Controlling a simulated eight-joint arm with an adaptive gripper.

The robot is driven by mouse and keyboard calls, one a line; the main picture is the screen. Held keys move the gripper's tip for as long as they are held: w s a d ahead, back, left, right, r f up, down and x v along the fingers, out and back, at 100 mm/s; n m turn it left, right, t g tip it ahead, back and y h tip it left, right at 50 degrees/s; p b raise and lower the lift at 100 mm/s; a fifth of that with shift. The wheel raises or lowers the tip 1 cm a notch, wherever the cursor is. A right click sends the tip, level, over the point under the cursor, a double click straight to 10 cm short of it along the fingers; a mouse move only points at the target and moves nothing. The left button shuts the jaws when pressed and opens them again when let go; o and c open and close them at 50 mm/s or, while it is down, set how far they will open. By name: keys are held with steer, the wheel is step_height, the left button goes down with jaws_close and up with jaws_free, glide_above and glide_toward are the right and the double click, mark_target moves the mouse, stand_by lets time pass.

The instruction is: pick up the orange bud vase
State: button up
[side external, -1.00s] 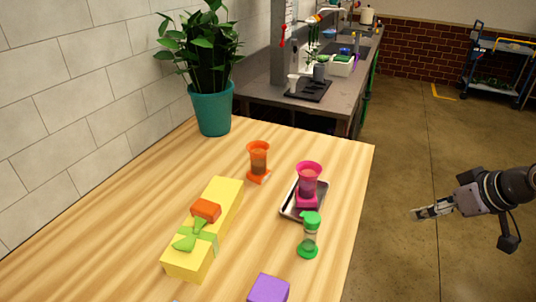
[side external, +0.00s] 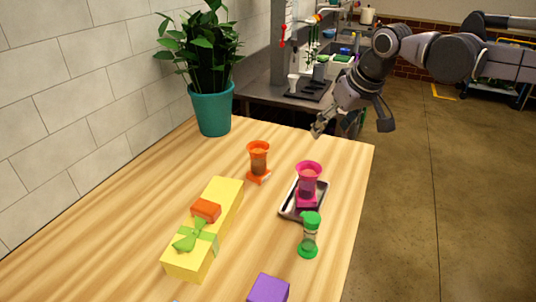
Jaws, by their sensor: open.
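The orange bud vase (side external: 259,160) stands upright on the wooden table (side external: 130,212), left of the pink vase and behind the yellow box. It has a flared rim, a darker see-through middle and a square orange foot. My gripper (side external: 317,131) is open and empty, at the table's far right edge in the picture. It is above and to the right of the orange vase, apart from it. Its fingers point down and to the left.
A pink vase (side external: 307,179) stands on a metal tray (side external: 287,208). A green-capped vase (side external: 309,236), a purple block (side external: 268,289) and a yellow box (side external: 185,262) with a green bow and orange block stand nearer. A potted plant (side external: 213,110) stands at the back left.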

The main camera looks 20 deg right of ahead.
steer(key=w+a+f, duration=0.2)
steer(key=w+a, duration=0.4)
steer(key=a, duration=0.1)
steer(key=g, duration=0.1)
glide_above(259, 157)
steer(key=s, duration=0.2)
step_height(259, 157, down, 2)
steer(key=f, duration=0.1)
steer(key=shift+n, duration=0.3)
steer(key=x, duration=0.4)
steer(key=shift+w+d+f, duration=0.25)
steer(key=shift+w, duration=0.2)
steer(key=shift+d+x, duration=0.2)
steer(key=shift+x, duration=1.15)
steer(key=shift+d+x, duration=0.2)
steer(key=shift+x, duration=1.2)
steer(key=shift+s, duration=0.15)
jaws_close()
